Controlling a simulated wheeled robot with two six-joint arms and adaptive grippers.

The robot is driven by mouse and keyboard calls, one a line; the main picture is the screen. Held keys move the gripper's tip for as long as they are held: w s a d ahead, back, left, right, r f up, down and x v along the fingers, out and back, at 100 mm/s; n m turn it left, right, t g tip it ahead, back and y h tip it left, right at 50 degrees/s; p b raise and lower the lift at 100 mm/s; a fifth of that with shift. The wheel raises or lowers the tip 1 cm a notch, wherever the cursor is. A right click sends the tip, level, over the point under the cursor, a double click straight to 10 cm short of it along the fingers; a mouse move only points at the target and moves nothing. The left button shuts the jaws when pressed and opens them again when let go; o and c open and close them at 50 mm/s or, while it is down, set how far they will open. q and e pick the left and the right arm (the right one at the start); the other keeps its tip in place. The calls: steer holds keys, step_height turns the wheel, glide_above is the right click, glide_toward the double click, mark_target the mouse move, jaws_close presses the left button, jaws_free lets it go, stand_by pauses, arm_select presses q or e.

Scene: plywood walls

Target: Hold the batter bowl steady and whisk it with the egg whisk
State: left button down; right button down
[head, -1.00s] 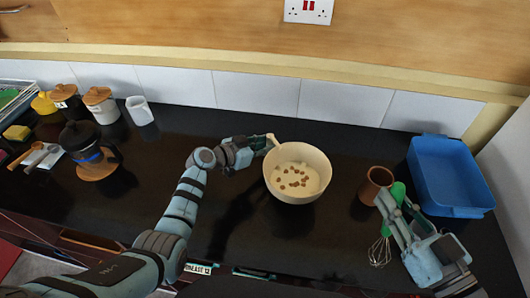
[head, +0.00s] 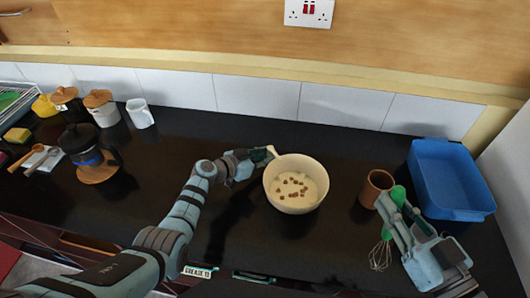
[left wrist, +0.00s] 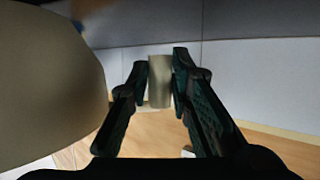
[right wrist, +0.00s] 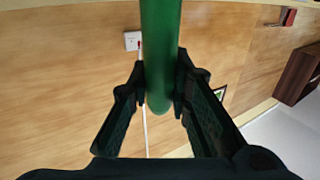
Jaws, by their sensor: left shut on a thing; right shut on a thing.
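The cream batter bowl (head: 296,202) stands on the black worktop, with pale batter and several brown lumps inside. My left gripper (head: 268,153) is shut on the bowl's handle at its upper left; the left wrist view shows the handle (left wrist: 159,82) between the fingertips and the bowl's side (left wrist: 45,85) at left. My right gripper (head: 393,203) is shut on the green handle of the egg whisk (head: 381,254), right of the bowl. The wire end hangs downward, apart from the bowl. The right wrist view shows the green handle (right wrist: 160,60) between the fingers.
A brown cup (head: 376,188) stands between the bowl and the whisk. A blue tray (head: 450,212) is at the right. A cafetiere (head: 85,150), canisters (head: 100,108) and a white mug (head: 139,114) are at the left. The worktop around the bowl is mostly clear.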

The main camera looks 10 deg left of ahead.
arm_select(q)
steer(key=shift+f, duration=0.5)
stand_by(0.3)
steer(key=c, duration=2)
jaws_free()
jaws_close()
steer(key=o, duration=0.6)
jaws_free()
steer(key=shift+c, duration=0.2)
